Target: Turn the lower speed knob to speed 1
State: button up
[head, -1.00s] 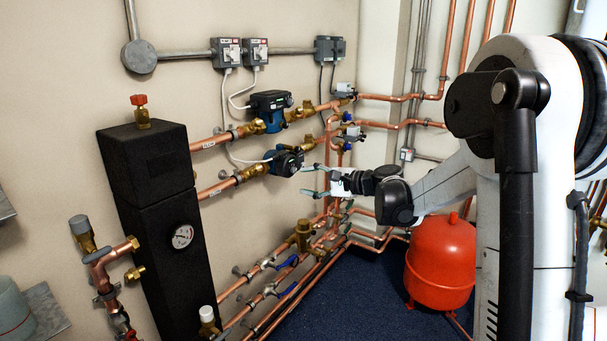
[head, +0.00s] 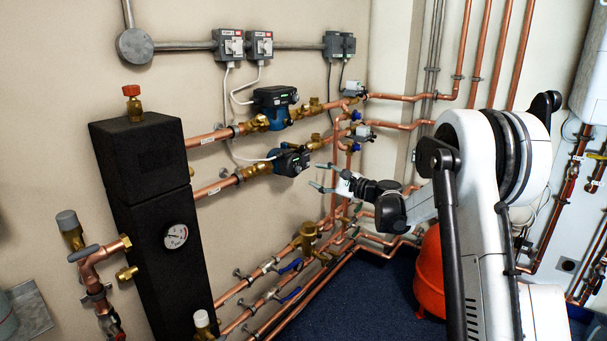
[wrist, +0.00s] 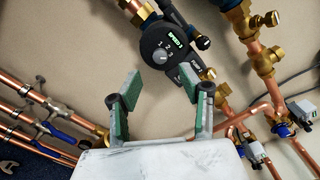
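The lower pump (head: 291,160) sits on the lower copper pipe, with a dark head facing into the room. In the wrist view a round dark pump face (wrist: 178,38) shows a green-lit label, small numbers and a grey speed knob (wrist: 168,58); the pointer's setting is too small to read. It appears to be the lower pump. My gripper (head: 322,177) is open and empty, to the right of and a little below the lower pump, apart from it. In the wrist view, my gripper's (wrist: 158,80) green-padded fingers stand apart below the knob, touching nothing.
The upper pump (head: 273,106) sits above on a parallel pipe. Copper pipes and valves with blue handles (head: 290,266) run low along the wall. A black insulated block (head: 160,225) stands left and a red tank (head: 430,270) right. Open floor (head: 350,305) lies below.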

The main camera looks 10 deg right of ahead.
aim_at(300, 170)
jog(key=x, duration=0.6)
jog(key=shift+w+a+b, duration=0.15)
jog(key=shift+w+b, duration=0.05)
jog(key=shift+b, duration=0.15)
jog(key=shift+c, duration=0.5)
grip_shut()
